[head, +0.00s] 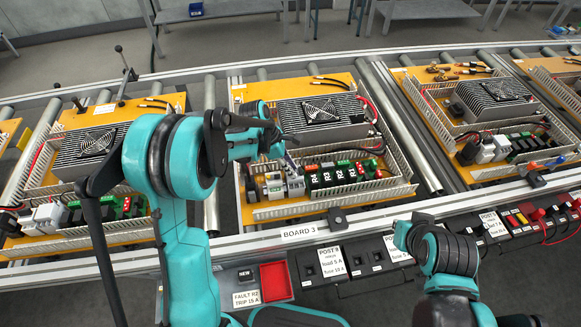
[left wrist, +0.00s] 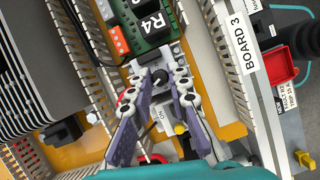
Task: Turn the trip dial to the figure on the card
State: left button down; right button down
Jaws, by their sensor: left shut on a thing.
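My left gripper (left wrist: 160,84) is over the terminal strip of board 3, its two purple-padded fingers converging on a small black round dial (left wrist: 160,74) on a light module beside the green relay board (left wrist: 148,22). The fingers are shut on the dial. The dial's scale and pointer cannot be read. In the head view my left gripper (head: 284,160) reaches down to the white modules, hiding the dial. A card (head: 247,299) on the front rail appears to read "FAULT R2 TRIP 15 A". My right arm stands at lower right; its gripper cannot be made out.
Board 3 (head: 245,187) carries a finned power unit (head: 318,120), slotted duct walls and relays close around the gripper. A red bin (head: 277,280) sits beside the card. Similar boards stand left and right on the roller conveyor. Test posts (head: 343,265) line the front.

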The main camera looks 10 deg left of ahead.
pick_arm(q)
jog(key=m+g, duration=0.1)
jog(key=m, duration=0.1)
jog(key=m+g, duration=0.1)
jog(key=m, duration=0.2)
jog(key=shift+w+m, duration=0.15)
jog(key=shift+m, duration=0.15)
jog(key=m+g, duration=0.1)
jog(key=m, duration=0.1)
jog(key=m+g+y, duration=0.1)
jog(key=m, duration=0.2)
jog(key=shift+w, duration=0.1)
jog(key=shift+m, duration=0.4)
jog(key=c, duration=1.4)
grip_release()
jog(key=shift+c, duration=0.2)
jog(key=v, duration=0.8)
jog(key=shift+d, duration=0.15)
